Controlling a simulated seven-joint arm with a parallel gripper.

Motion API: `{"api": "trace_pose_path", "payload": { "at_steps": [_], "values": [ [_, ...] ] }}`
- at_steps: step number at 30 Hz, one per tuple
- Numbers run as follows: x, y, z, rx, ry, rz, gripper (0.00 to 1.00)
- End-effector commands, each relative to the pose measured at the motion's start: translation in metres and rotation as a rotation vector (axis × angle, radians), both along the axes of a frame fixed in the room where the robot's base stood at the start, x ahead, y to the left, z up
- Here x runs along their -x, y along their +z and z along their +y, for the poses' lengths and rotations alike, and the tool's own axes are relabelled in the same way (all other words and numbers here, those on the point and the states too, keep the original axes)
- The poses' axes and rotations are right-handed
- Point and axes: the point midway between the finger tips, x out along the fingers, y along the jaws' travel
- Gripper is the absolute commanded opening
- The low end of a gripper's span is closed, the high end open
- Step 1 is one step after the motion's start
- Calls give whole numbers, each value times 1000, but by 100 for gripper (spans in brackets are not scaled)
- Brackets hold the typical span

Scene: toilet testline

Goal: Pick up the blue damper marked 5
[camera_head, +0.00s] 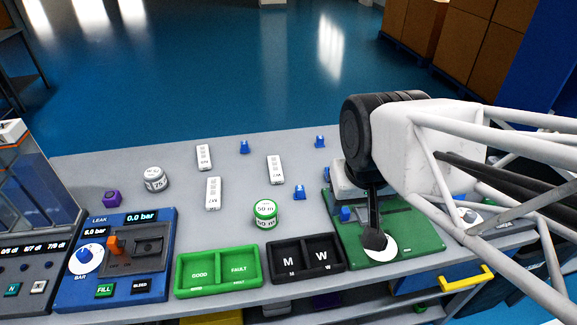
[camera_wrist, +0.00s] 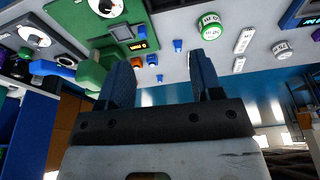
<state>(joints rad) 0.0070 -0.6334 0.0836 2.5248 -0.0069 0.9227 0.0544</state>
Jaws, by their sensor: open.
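Three small blue dampers show in the head view: one at the back left (camera_head: 244,147), one at the back right (camera_head: 320,141) and one nearer the middle (camera_head: 299,190). Their numbers are too small to read, so I cannot tell which is marked 5. In the wrist view, a blue damper (camera_wrist: 178,45) lies beyond the fingers, and a smaller blue piece (camera_wrist: 160,78) shows between them. My gripper (camera_wrist: 162,76) is open, its two dark fingers apart with nothing held. In the head view my arm covers the right side of the bench and hides the fingers.
A green device (camera_head: 420,225) stands under my arm. A green-banded cylinder (camera_head: 265,213), white modules (camera_head: 213,193), a white cylinder (camera_head: 155,179) and a purple cube (camera_head: 112,198) stand on the bench. Green (camera_head: 218,288) and black (camera_head: 305,267) trays line the front edge. The back middle has free room.

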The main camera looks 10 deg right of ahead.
Motion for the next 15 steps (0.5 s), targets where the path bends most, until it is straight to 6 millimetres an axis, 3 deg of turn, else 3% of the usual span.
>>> {"api": "trace_pose_path", "payload": {
  "at_steps": [5, 15],
  "values": [
    [-18, -9, 3, -45, -122, -39, 60],
    [-80, -40, 13, -241, -559, -171, 60]
  ]
}}
